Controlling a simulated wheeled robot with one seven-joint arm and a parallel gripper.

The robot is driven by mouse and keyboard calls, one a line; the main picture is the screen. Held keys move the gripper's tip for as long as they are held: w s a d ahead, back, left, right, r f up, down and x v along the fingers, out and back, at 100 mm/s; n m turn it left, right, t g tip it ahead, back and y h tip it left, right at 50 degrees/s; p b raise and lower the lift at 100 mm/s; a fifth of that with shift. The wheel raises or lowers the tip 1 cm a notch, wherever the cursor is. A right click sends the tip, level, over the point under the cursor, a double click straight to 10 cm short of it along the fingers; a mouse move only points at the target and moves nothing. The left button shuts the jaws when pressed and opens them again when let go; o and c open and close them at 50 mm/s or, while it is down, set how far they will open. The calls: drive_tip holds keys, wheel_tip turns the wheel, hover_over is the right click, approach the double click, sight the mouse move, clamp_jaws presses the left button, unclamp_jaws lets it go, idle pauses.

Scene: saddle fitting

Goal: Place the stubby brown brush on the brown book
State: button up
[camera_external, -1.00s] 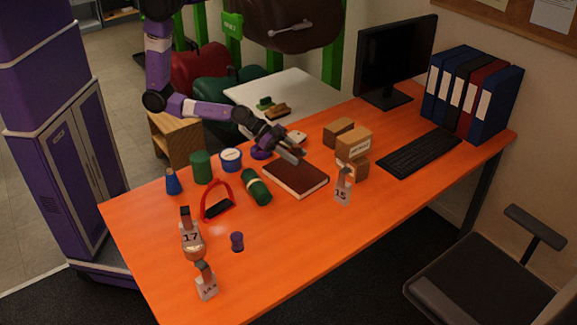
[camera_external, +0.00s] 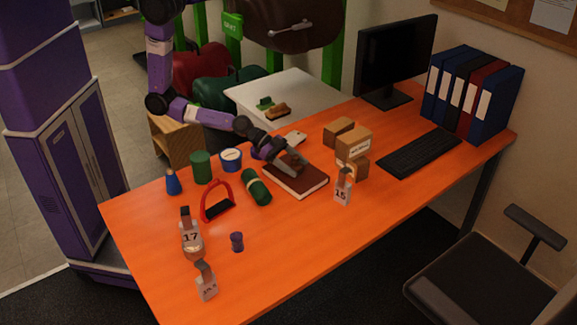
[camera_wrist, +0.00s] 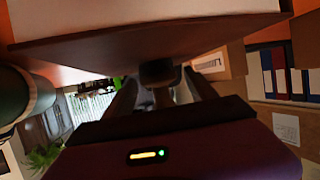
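The brown book (camera_external: 307,186) lies flat on the orange table. My gripper (camera_external: 289,161) is low over the book's far left part. A small dark brown piece (camera_external: 293,161), seemingly the stubby brown brush, is between my fingers at the book; I cannot tell whether it touches the cover. In the wrist view my fingers (camera_wrist: 163,92) stand apart, with gaps beside a dark rounded end (camera_wrist: 157,72) of that piece. The book's edge (camera_wrist: 120,45) spans the top of that view. Much of the brush is hidden.
A green roll (camera_external: 256,187) lies left of the book. Cardboard boxes (camera_external: 353,142) and a tag marked 15 (camera_external: 343,188) stand to its right. A red-handled item (camera_external: 217,203), a green can (camera_external: 201,167) and a blue-white tub (camera_external: 231,159) are farther left. The table's front is mostly clear.

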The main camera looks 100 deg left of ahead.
drive_tip(key=shift+r, duration=0.15)
drive_tip(key=s+a+r+n+y+b, duration=0.1)
drive_tip(key=s+a+r, duration=0.25)
drive_tip(key=s, duration=0.45)
drive_tip(key=s+a+r+n+y, duration=0.1)
drive_tip(key=s+a+r+y, duration=0.1)
drive_tip(key=s+a, duration=0.35)
drive_tip(key=s+a+r+n+y+b, duration=0.1)
drive_tip(key=s+a+r, duration=0.15)
drive_tip(key=s, duration=0.75)
drive_tip(key=s+r+n+t+y, duration=0.1)
drive_tip(key=s+r+t, duration=0.1)
drive_tip(key=s+r, duration=0.4)
wheel_tip(320, 180, up, 5)
drive_tip(key=shift+s+d+f, duration=0.1)
drive_tip(key=shift+s+d, duration=0.3)
drive_tip(key=shift+d, duration=0.05)
